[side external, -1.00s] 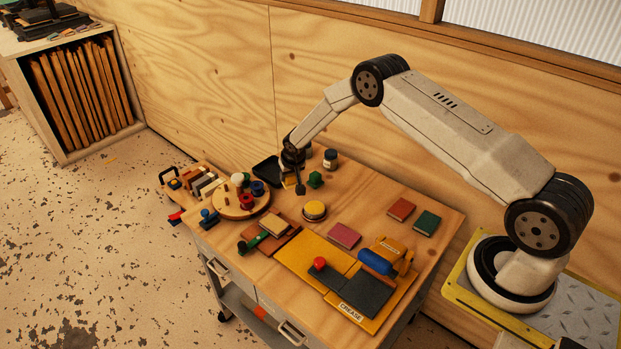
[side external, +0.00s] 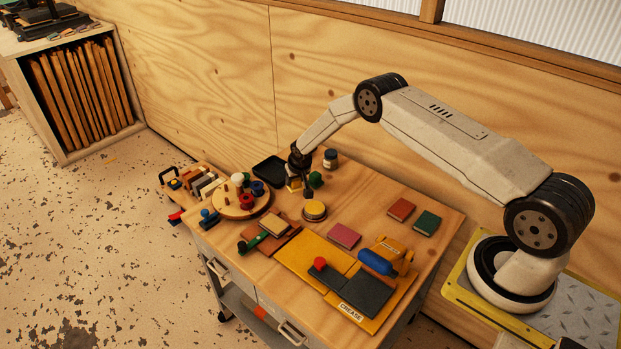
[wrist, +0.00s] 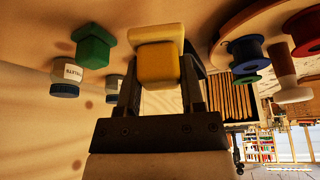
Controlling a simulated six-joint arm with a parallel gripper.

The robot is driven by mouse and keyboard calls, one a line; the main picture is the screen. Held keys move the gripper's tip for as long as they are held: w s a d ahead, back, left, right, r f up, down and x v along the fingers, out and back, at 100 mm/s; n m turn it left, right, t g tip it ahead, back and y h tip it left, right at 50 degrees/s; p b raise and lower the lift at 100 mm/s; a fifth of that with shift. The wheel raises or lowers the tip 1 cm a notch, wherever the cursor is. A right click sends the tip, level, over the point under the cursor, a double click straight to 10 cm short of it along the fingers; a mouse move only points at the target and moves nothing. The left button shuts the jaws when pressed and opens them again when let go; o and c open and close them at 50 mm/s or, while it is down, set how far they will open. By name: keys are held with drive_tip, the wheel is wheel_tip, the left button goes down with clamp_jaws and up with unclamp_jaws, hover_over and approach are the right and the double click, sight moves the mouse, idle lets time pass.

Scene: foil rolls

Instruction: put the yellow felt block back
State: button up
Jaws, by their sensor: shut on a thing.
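The yellow felt block (wrist: 158,64) sits between the fingers of my gripper (wrist: 160,85) in the wrist view, with a paler yellow part at its far end. In the side view my gripper (side external: 301,188) is over the back left of the table top, beside a green block (side external: 316,179). There the yellow block (side external: 293,184) shows only as a small patch by the fingers. The green block also stands to the left of the fingers in the wrist view (wrist: 93,46). Whether the yellow block touches the table I cannot tell.
A round wooden board (side external: 235,211) with spools and pegs stands left of my gripper. A black tray (side external: 268,171) lies behind it, and a jar (side external: 330,160) stands at the back. A round yellow-topped tin (side external: 314,211) is in front.

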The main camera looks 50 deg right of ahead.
sight(296, 187)
drive_tip(key=shift+f, duration=0.45)
drive_tip(key=shift+f, duration=1.8)
drive_tip(key=shift+f, duration=0.1)
drive_tip(key=o, duration=1.1)
drive_tip(key=shift+v, duration=6.1)
